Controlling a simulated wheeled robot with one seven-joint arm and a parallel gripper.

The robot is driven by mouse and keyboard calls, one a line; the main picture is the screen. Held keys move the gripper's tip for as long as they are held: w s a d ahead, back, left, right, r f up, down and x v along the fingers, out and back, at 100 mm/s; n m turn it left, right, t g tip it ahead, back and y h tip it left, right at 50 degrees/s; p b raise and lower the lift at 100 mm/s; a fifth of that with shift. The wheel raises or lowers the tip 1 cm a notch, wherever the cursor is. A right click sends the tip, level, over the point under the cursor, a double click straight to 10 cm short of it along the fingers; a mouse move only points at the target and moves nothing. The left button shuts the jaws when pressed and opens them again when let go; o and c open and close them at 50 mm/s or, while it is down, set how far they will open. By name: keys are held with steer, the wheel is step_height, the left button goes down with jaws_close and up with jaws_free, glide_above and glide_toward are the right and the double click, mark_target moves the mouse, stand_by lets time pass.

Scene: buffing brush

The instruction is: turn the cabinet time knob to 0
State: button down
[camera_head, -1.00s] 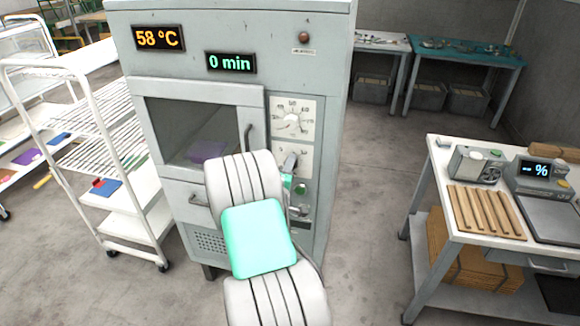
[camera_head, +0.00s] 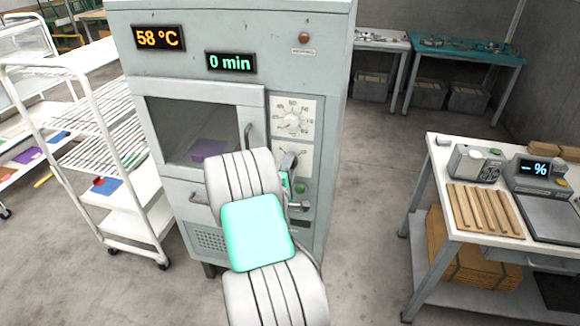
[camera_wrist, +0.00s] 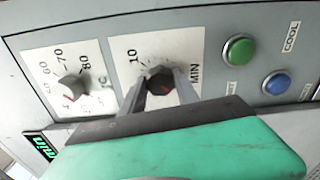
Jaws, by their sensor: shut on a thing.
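The grey cabinet (camera_head: 225,75) stands in the middle of the head view, and its lower display (camera_head: 231,62) reads 0 min. In the wrist view, the time knob (camera_wrist: 159,78) is a dark knob on a white plate marked MIN and 10. My gripper (camera_wrist: 160,85) is shut on this knob, with a finger on each side of it. In the head view my gripper (camera_head: 289,163) is at the lower dial plate, and my arm and gripper hide most of that plate. The temperature knob (camera_wrist: 73,87) sits on the neighbouring plate, apart from my fingers.
The upper display (camera_head: 158,38) reads 58 °C. A green button (camera_wrist: 239,50) and a blue button (camera_wrist: 277,83) sit beside the time plate. A wire rack trolley (camera_head: 100,150) stands left of the cabinet, a white table (camera_head: 445,155) at right. Floor between cabinet and table is clear.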

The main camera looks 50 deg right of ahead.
steer(key=c, duration=0.9)
jaws_free()
steer(key=b+v, duration=0.3)
steer(key=v, duration=0.5)
steer(key=shift+d, duration=0.1)
